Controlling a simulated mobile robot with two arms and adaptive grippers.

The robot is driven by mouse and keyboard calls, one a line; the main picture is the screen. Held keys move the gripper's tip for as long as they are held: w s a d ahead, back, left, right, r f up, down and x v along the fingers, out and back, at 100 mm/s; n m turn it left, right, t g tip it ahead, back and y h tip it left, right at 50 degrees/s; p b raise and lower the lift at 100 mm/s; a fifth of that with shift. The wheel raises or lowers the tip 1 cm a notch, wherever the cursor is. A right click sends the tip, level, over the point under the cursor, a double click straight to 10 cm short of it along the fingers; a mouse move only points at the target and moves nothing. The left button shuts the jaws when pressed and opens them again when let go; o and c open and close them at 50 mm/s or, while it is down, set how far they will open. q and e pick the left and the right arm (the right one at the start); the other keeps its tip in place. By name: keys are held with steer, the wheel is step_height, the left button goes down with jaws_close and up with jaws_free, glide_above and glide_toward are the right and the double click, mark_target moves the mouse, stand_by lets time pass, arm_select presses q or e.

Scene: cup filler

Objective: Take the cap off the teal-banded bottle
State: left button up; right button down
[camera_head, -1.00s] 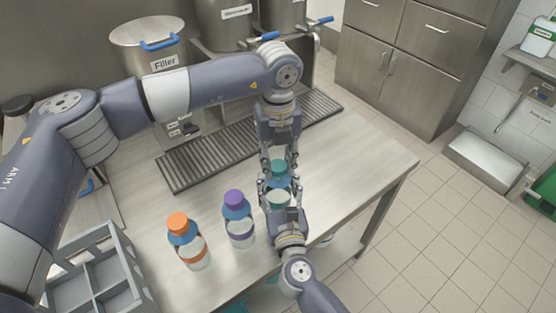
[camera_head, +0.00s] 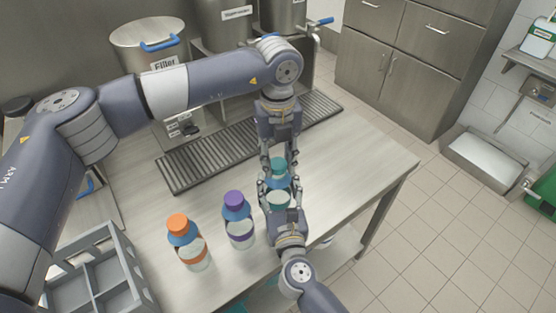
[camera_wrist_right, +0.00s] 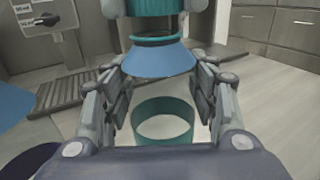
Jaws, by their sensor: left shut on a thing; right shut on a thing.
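The teal-banded bottle (camera_head: 278,198) stands upright near the table's middle, with a blue shoulder (camera_wrist_right: 158,62) and a teal band (camera_wrist_right: 163,122). Its teal cap (camera_head: 278,165) is at the top and also shows in the right wrist view (camera_wrist_right: 157,8). My left gripper (camera_head: 279,160) comes from above and is shut on the cap. My right gripper (camera_head: 277,186) comes from the near side and is shut on the bottle, its fingers on both sides below the cap.
A purple-capped bottle (camera_head: 238,219) and an orange-capped bottle (camera_head: 189,243) stand to the left. A grey divided crate (camera_head: 139,285) is at the lower left. A drain grate (camera_head: 215,158) and the filler tank (camera_head: 128,45) are behind. The table's right part (camera_head: 365,165) is clear.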

mark_target(278, 163)
arm_select(q)
steer(key=shift+r, duration=0.65)
steer(key=shift+r, duration=2)
arm_select(e)
steer(key=c, duration=0.6)
jaws_free()
steer(key=shift+o, duration=0.2)
steer(key=s+d, duration=0.2)
steer(key=s, duration=1)
